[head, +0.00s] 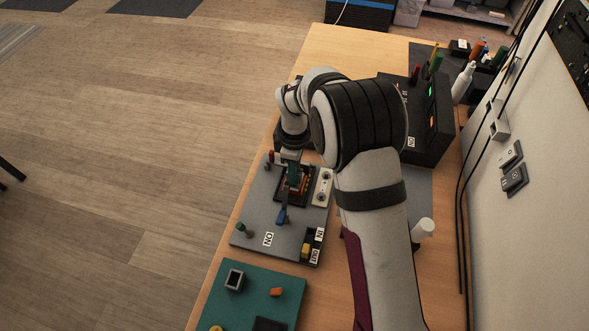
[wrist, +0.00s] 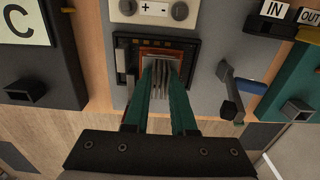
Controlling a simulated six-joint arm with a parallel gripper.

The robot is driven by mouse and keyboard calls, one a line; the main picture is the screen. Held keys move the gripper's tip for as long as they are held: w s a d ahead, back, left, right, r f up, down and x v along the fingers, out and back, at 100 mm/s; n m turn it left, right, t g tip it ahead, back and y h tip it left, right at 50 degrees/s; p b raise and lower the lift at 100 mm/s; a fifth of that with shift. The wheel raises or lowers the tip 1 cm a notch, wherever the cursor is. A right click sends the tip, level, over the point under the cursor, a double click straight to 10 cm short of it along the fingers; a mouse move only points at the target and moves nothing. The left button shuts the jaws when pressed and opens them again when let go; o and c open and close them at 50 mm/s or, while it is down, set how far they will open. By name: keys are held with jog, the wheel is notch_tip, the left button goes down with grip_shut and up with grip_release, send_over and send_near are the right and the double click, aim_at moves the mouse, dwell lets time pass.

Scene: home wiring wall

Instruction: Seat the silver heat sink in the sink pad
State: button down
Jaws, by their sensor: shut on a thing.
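The silver heat sink (wrist: 159,82) is finned and sits between the two green fingers of my gripper (wrist: 160,108) in the wrist view. My gripper is shut on it. Its far end is at the orange-rimmed opening of a dark square frame (wrist: 188,46), which appears to be the sink pad. Whether the heat sink is fully down in it cannot be told. In the head view, my gripper (head: 293,176) points down over the same dark frame (head: 283,199) on the grey board, and the heat sink is mostly hidden.
A blue-handled lever (wrist: 231,98) stands close to the right of the frame in the wrist view. A plus-minus terminal block (wrist: 153,9) lies beyond it. In the head view, a green board (head: 285,307) is nearer, and a black box with lights (head: 425,140) stands beyond my arm.

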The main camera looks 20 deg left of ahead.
jog(key=shift+f, duration=0.8)
jog(key=c, duration=0.7)
grip_release()
jog(key=shift+o, duration=0.2)
notch_tip(320, 180, up, 16)
jog(key=shift+f, duration=0.1)
